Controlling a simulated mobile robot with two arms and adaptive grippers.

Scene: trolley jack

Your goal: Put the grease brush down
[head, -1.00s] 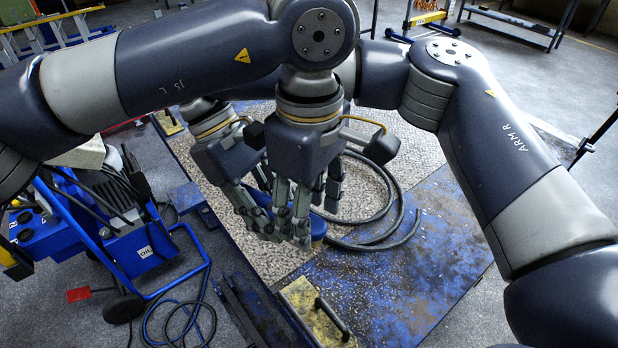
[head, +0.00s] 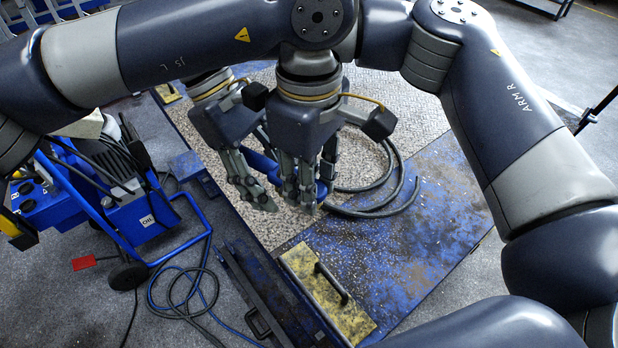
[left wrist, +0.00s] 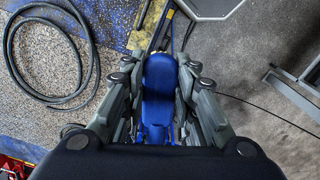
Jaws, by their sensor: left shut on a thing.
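My left gripper (head: 306,198) is shut on a blue object, which appears to be the grease brush (left wrist: 160,85). In the left wrist view the blue piece lies lengthwise between the two finger sets. In the head view parts of the same blue colour show behind and beside the fingers (head: 263,166); the bristles cannot be made out. The brush is held above the speckled and blue-painted platform. My right gripper (head: 258,192) hangs just left of the left one, its fingers pointing down. Its fingers overlap in the view, so its opening is unclear.
A black hose (head: 385,200) lies coiled on the platform (head: 430,235). A yellow worn plate with a black handle (head: 318,290) lies near its front edge. A blue wheeled cart (head: 140,222) stands at left with cables on the floor. The platform's right part is clear.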

